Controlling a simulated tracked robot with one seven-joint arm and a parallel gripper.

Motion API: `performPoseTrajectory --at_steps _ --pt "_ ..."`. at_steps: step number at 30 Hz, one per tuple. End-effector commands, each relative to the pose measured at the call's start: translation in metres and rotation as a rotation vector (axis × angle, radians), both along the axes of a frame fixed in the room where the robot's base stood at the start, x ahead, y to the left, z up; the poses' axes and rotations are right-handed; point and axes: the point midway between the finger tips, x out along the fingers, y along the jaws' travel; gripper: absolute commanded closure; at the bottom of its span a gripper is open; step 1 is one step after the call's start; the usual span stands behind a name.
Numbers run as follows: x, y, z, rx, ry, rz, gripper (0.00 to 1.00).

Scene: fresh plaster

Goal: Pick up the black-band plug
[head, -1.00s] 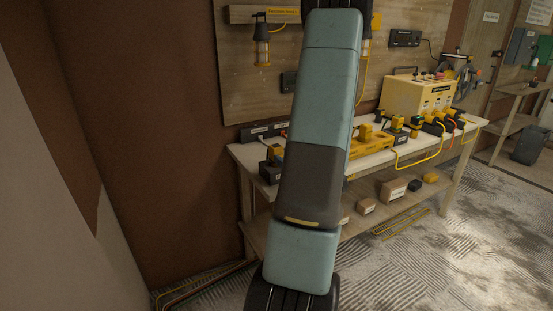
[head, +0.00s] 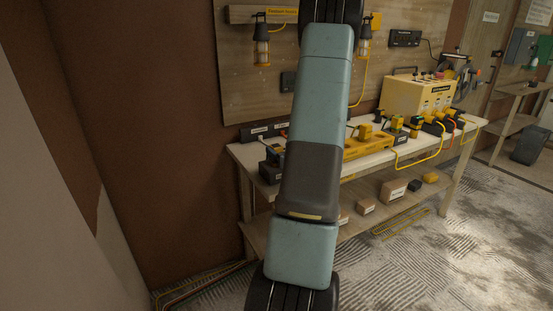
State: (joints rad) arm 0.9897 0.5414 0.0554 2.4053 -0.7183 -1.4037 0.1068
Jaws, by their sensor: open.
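Several yellow-and-dark plugs stand on a pale workbench (head: 243,156). One yellow plug (head: 365,131) stands on a long yellow power strip (head: 372,149) just right of my arm. Another plug (head: 397,123) with a greenish part is behind it. A yellow plug with dark parts (head: 416,126) stands further right. The band colours are too small to read, so I cannot tell which is the black-band plug. My arm crosses the middle of the view and hides part of the bench and strip. My gripper is not in view.
A cream-and-yellow box (head: 418,96) stands at the back of the bench, with yellow cables in front. A dark device (head: 272,170) sits at the left end. Small boxes (head: 393,190) lie on the lower shelf. A lantern (head: 261,46) hangs on the board.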

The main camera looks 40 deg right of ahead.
Motion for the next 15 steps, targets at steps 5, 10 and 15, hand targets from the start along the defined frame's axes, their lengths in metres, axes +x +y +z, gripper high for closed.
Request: performPoseTrajectory --at_steps 5,10,15 --pt "0.018 -0.002 -0.006 0.001 0.000 0.001 0.23" --pt "0.041 -0.006 -0.009 -0.001 -0.002 0.001 0.23" --pt "0.048 -0.009 -0.009 0.000 0.000 -0.001 0.23"
